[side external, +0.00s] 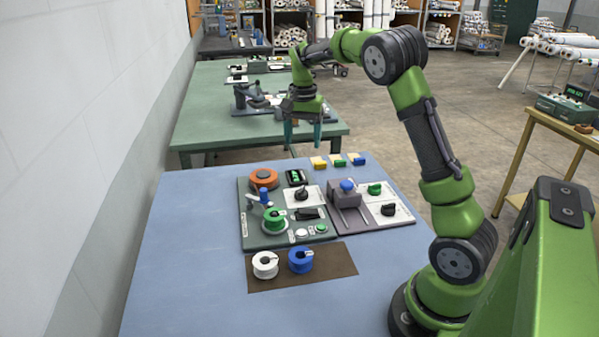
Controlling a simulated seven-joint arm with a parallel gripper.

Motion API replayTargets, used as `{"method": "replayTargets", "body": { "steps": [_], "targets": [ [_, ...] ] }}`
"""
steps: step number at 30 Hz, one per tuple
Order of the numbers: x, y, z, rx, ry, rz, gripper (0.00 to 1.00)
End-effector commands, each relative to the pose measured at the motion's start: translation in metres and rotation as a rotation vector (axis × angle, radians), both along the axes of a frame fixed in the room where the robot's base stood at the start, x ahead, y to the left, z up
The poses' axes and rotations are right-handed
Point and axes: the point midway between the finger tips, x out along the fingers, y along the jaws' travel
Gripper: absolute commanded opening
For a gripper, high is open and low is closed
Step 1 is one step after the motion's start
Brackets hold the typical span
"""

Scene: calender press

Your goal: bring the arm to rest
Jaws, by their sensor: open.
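My gripper (303,134) hangs from my green arm, pointing down above the far edge of the blue table (190,260). Its two teal fingers are apart with nothing between them. It is clear of the press board (248,238) and everything on the table. My arm arches up from its base at the table's right front and reaches over to the left.
The board holds a green spool (274,219), an orange disc (263,179), knobs and a blue-topped grey block (347,196). White (265,264) and blue (300,259) spools sit on a brown mat (335,262). Yellow, green and blue blocks lie behind. The table's left side is clear.

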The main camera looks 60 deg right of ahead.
Motion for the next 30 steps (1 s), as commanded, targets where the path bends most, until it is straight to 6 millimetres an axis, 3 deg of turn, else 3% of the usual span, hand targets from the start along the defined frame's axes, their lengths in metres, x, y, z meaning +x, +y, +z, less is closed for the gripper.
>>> {"method": "replayTargets", "body": {
  "steps": [3, 8, 18, 24, 30],
  "targets": [
    [-0.014, 0.021, -0.002, 0.023, -0.039, 0.096, 0.69],
    [-0.040, 0.071, 0.016, 0.044, -0.157, 0.276, 0.69],
    [-0.130, 0.187, 0.048, -0.005, -0.446, 0.671, 0.69],
    [-0.177, 0.225, 0.050, -0.069, -0.570, 0.816, 0.69],
    [-0.193, 0.236, 0.061, -0.102, -0.639, 0.859, 0.69]
  ]
}}
